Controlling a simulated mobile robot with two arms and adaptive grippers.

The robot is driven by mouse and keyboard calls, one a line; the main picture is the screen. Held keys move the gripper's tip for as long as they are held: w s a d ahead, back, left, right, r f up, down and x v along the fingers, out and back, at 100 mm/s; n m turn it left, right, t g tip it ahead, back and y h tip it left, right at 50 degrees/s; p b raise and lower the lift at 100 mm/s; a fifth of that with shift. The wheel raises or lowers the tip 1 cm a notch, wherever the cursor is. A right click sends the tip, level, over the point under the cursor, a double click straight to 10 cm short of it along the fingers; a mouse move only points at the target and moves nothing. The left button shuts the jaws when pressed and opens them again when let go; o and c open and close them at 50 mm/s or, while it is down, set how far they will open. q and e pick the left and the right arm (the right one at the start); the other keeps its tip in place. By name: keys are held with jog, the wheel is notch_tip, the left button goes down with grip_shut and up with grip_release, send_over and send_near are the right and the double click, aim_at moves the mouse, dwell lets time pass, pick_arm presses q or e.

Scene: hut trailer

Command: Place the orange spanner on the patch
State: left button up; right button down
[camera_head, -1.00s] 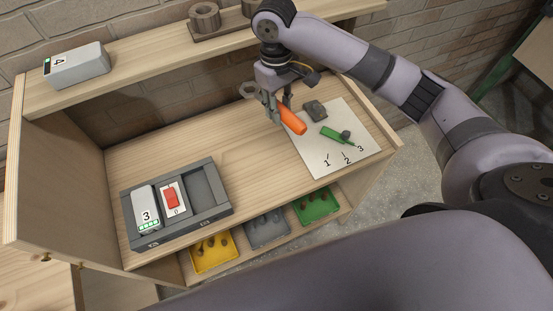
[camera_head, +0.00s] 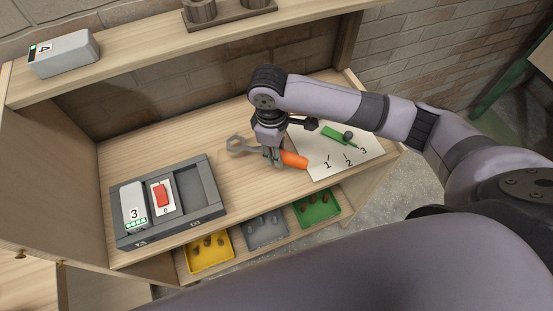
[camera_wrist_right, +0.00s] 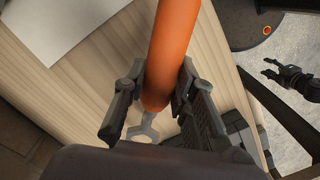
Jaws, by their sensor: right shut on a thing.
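The orange spanner has an orange handle (camera_head: 294,160) and a grey jaw end (camera_head: 237,145). My right gripper (camera_head: 274,158) is shut on it between handle and jaw end. The handle points right, its tip over the left edge of a white sheet marked 1, 2, 3 (camera_head: 335,172), seemingly the patch. The spanner is low over the bench; I cannot tell whether it touches. In the right wrist view the handle (camera_wrist_right: 174,45) lies between the fingers (camera_wrist_right: 155,100), and the sheet (camera_wrist_right: 55,25) shows at upper left. My left gripper (camera_wrist_right: 272,70) is open and empty at the right there.
A green tool (camera_head: 335,135) lies on the sheet. A grey tray (camera_head: 207,218) holds a white box marked 3 (camera_head: 134,207) and a red switch (camera_head: 162,195). Yellow (camera_head: 210,264), grey (camera_head: 267,244) and green (camera_head: 328,216) bins sit below. A shelf (camera_head: 150,55) runs behind.

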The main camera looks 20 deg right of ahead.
jog(key=shift+a+f, duration=0.1)
jog(key=shift+f, duration=0.65)
jog(key=shift+f+p, duration=0.3)
jog(key=shift+f, duration=1.75)
jog(key=c, duration=1.3)
grip_release()
jog(key=r, duration=0.4)
jog(key=r+b, duration=0.1)
jog(key=r, duration=0.3)
jog(key=r+b, duration=0.1)
jog(key=r, duration=0.3)
jog(key=shift+w+a+r, duration=0.15)
jog(key=shift+w+a, duration=0.15)
jog(key=shift+w, duration=0.05)
